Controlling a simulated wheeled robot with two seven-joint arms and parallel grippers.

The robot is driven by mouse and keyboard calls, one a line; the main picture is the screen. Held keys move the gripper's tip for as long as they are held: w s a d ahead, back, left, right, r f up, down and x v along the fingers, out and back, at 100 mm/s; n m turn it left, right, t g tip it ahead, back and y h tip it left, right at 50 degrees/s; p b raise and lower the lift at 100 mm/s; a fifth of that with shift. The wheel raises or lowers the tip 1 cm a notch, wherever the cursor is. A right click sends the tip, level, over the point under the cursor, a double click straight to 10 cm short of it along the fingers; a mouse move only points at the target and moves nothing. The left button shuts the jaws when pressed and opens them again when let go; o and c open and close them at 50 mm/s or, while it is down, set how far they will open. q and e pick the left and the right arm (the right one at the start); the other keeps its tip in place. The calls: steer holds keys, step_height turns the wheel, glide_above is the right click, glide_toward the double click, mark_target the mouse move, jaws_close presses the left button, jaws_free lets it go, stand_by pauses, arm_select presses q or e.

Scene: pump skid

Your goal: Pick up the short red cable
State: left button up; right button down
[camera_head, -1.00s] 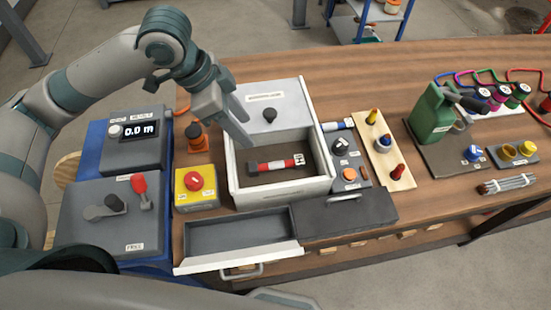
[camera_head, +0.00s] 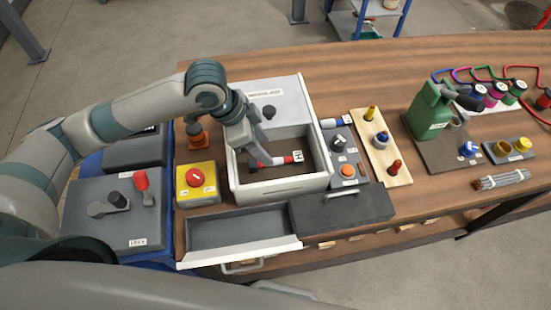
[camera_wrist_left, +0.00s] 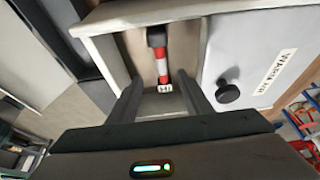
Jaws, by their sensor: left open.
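A short rod banded red and white (camera_head: 277,160), with a black end and a small white tag, lies on the floor of a white open box (camera_head: 280,188). The rod also shows in the left wrist view (camera_wrist_left: 161,62). My left gripper (camera_head: 262,157) is open and reaches down into the box over the rod. In the left wrist view its fingers (camera_wrist_left: 157,80) stand either side of the rod's tagged end, apart from it. A red cable (camera_head: 518,68) loops at the far right of the table, away from the gripper. My right gripper is not in view.
A grey lid with a black knob (camera_head: 269,112) covers the box's back part. An empty grey drawer (camera_head: 240,228) stands in front. A yellow switch box (camera_head: 197,184) is on the left; a switch panel (camera_head: 348,170) and pegboard (camera_head: 394,160) are on the right.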

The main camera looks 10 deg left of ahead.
mark_target(275, 159)
arm_select(q)
steer(key=shift+w+d+f, duration=0.15)
steer(key=shift+d+f, duration=0.05)
steer(key=shift+f, duration=0.45)
steer(key=shift+f, duration=0.1)
steer(key=shift+d+f+p, duration=0.15)
steer(key=shift+f+p, duration=0.05)
steer(key=shift+p, duration=0.1)
steer(key=p+x, duration=0.1)
steer(key=x, duration=0.3)
steer(key=shift+w, duration=0.2)
steer(key=shift+f, duration=0.25)
steer(key=shift+f+p, duration=0.25)
steer(key=shift+p, duration=0.25)
steer(key=c, duration=1.1)
